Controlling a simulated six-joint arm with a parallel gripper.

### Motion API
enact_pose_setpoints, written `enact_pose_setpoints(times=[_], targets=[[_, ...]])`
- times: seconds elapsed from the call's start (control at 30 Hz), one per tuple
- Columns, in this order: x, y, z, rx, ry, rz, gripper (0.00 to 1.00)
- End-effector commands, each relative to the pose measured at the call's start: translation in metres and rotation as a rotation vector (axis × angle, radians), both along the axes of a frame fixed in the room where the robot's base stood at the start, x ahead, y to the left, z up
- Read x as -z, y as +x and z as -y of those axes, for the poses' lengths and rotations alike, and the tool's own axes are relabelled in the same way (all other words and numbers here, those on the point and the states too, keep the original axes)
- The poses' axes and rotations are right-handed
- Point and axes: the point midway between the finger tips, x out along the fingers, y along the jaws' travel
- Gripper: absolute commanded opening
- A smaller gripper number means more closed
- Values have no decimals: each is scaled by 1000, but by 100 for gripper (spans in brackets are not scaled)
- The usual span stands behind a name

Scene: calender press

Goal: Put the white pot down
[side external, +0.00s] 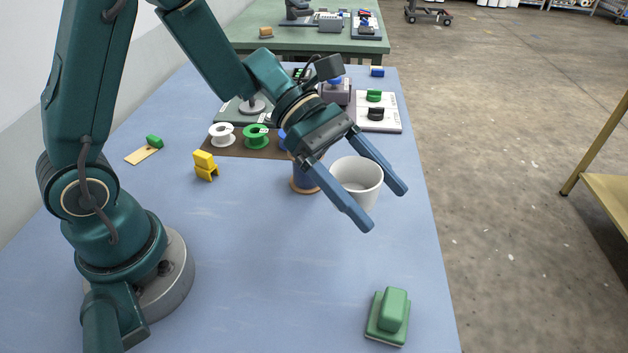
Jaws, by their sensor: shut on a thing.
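The white pot (357,180) is upright near the right side of the blue table (270,270), with its open rim up. My gripper (383,207) reaches down from the upper left, with one long blue finger on each side of the pot. It is shut on the pot. The near finger covers part of the pot's lower front, so I cannot tell whether its base touches the table or hangs just above it.
White (222,136) and green (256,138) spools, yellow blocks (205,166) and a panel with knobs (380,111) are farther back. A green block (389,316) sits front right. The table's middle front is clear.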

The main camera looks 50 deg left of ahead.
Motion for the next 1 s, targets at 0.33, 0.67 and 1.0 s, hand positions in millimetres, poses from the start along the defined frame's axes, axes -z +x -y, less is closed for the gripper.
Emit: enact_pose_setpoints(times=[0.33, 0.67, 1.0], targets=[[-7, -75, -17, 564, -2, -3, 28], [7, -99, -54, 742, -4, -3, 27], [45, -132, 2, 743, -6, -9, 27]])
